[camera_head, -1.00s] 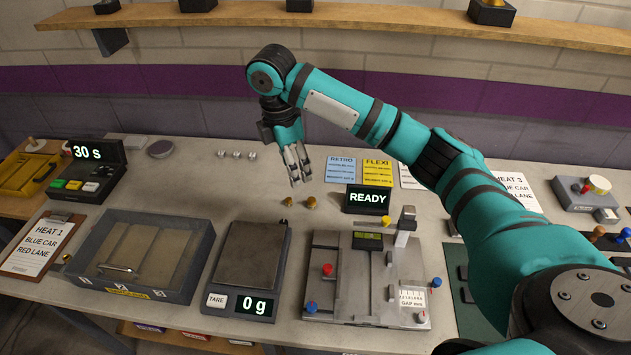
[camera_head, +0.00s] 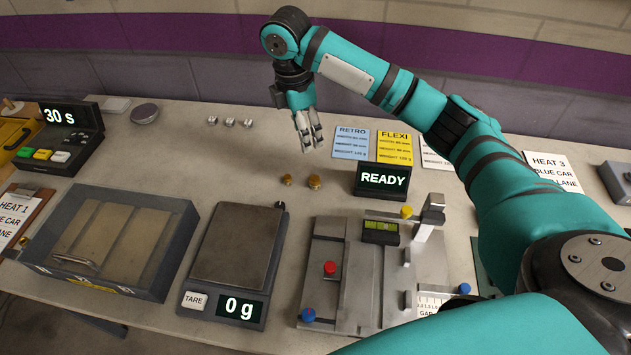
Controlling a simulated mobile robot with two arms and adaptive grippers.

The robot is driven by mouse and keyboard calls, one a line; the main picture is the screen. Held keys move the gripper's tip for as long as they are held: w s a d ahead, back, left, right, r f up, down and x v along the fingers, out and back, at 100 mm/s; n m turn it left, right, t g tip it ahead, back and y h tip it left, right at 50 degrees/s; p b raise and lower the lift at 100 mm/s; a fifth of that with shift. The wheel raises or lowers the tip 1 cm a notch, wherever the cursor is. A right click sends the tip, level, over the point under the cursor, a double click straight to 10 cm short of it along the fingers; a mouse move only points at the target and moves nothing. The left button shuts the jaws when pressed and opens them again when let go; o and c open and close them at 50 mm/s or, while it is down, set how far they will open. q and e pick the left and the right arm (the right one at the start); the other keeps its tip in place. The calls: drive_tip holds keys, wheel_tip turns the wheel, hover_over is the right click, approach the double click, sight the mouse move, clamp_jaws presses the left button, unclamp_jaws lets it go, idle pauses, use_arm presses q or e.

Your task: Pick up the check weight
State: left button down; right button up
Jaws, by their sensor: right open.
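Two small brass weights stand on the bench behind the scale in the head view: a smaller left one (camera_head: 287,180) and a larger right one (camera_head: 314,182). I cannot tell which is called the check weight. My right gripper (camera_head: 311,142) points down behind and above them, apart from both. Its fingers are open with nothing between them. My left gripper is not in view.
The scale (camera_head: 232,243) reads 0 g with a bare pan. A READY display (camera_head: 383,181) stands right of the weights, near a metal gauge fixture (camera_head: 330,252). A lidded tray (camera_head: 180,245) is at left. Several small silver pieces (camera_head: 229,122) lie further back.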

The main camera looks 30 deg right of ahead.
drive_tip(key=p, duration=0.2)
hover_over(315, 178)
drive_tip(key=f, duration=0.7)
drive_tip(key=a+f, duration=0.1)
drive_tip(key=f, duration=0.4)
drive_tip(key=f+p, duration=0.1)
drive_tip(key=f, duration=0.2)
drive_tip(key=shift+d+f, duration=0.1)
drive_tip(key=shift+d, duration=0.25)
drive_tip(key=shift+f+p, duration=0.3)
drive_tip(key=shift+f, duration=0.25)
drive_tip(key=shift+r, duration=0.1)
clamp_jaws()
